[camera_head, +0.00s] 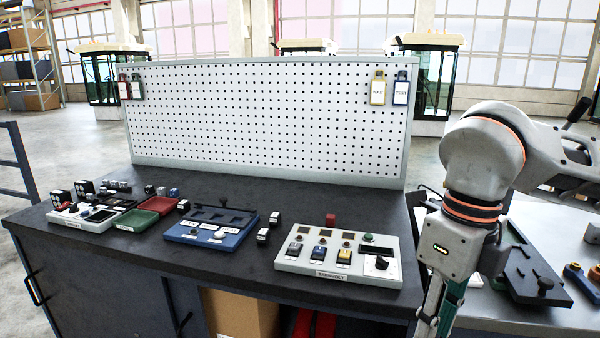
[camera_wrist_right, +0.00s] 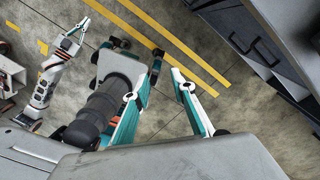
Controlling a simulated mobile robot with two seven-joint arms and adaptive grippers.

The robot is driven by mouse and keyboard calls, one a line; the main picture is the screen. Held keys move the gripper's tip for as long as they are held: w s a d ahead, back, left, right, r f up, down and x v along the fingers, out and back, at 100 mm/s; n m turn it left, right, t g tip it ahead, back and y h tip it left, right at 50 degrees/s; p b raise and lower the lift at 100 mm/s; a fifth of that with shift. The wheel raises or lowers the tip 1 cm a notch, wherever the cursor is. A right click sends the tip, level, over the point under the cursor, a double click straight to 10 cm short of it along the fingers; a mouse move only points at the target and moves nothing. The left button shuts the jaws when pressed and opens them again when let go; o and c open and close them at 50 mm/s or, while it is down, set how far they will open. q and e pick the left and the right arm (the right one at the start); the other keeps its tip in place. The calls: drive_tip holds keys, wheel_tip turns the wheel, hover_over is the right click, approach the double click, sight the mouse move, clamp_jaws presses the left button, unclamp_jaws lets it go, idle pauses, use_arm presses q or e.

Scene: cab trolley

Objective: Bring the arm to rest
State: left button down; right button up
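My right arm hangs down at the right of the head view, in front of the gap between the bench and the side table. Part of its teal and white gripper (camera_head: 449,308) shows at the bottom edge, fingertips out of frame. In the right wrist view the two fingers of this gripper (camera_wrist_right: 165,75) stand apart with nothing between them, over the floor. My left arm is not in the head view. In the right wrist view a small gripper at the upper left, seemingly my left gripper (camera_wrist_right: 76,34), has its fingers spread and empty.
The dark workbench (camera_head: 230,284) carries a grey control panel (camera_head: 340,282), a blue tray (camera_head: 190,238), a red tray (camera_head: 157,205) and several small switches. A white pegboard (camera_head: 265,120) stands behind. A side table (camera_head: 520,318) lies right of my arm. Yellow-striped floor (camera_wrist_right: 205,60) is below.

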drive_tip(key=s+a+f+n+g+y, duration=0.2)
drive_tip(key=s+a+g+y, duration=0.15)
drive_tip(key=a, duration=0.55)
drive_tip(key=s+a+f+n+g+y, duration=0.1)
drive_tip(key=s+a+g+y, duration=0.3)
drive_tip(key=a, duration=0.5)
drive_tip(key=s+a+r+m+y, duration=0.1)
drive_tip(key=s+a+r+y, duration=0.1)
drive_tip(key=a+r+y, duration=0.4)
drive_tip(key=w+d+m+t+y+p, duration=0.1)
drive_tip(key=w+d+m+t+y, duration=0.1)
drive_tip(key=w+m+t+y, duration=1.05)
drive_tip(key=w+d+f+m+t+h, duration=0.3)
drive_tip(key=d+f+m+t+h, duration=0.3)
drive_tip(key=f+m+h, duration=0.3)
drive_tip(key=w+d+f+m+t+h, duration=0.45)
drive_tip(key=f+m+t+h, duration=0.25)
drive_tip(key=f+m, duration=0.45)
drive_tip(key=s+d+f+m+g+h, duration=0.2)
drive_tip(key=s+d+f, duration=0.2)
drive_tip(key=f, duration=0.4)
drive_tip(key=s+d+f+m+g+h, duration=0.2)
drive_tip(key=s+d+f+h, duration=0.1)
drive_tip(key=s+f, duration=0.4)
drive_tip(key=s+d+f+m+g+h+p, duration=0.1)
drive_tip(key=s+d+f+m+g+h, duration=0.2)
drive_tip(key=s+d+f, duration=0.3)
wheel_tip(320, 180, down, 6)
drive_tip(key=shift+r, duration=0.25)
